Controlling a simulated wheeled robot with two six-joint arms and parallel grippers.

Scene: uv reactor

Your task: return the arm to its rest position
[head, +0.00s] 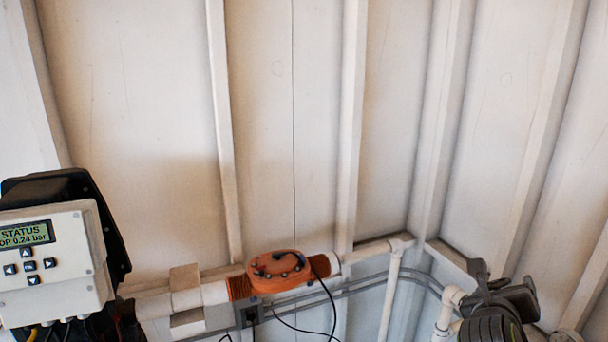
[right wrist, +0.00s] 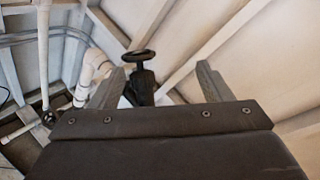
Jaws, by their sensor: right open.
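My right gripper (head: 504,281) is at the lower right of the head view, dark grey, raised in front of the wall and pipes. In the right wrist view its two grey fingers (right wrist: 157,76) stand wide apart. They hold nothing that I can make out. A black handle or knob on a stem (right wrist: 141,62) shows between the fingers, seemingly beyond them; I cannot tell how far. My left gripper is in neither view.
A control box (head: 48,258) with a status display stands at the lower left. An orange unit (head: 279,269) sits on the white pipe (head: 370,251), with black cables below. A dark handwheel (right wrist: 48,119) shows near the white pipes. The ribbed wall (head: 285,130) is bare above.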

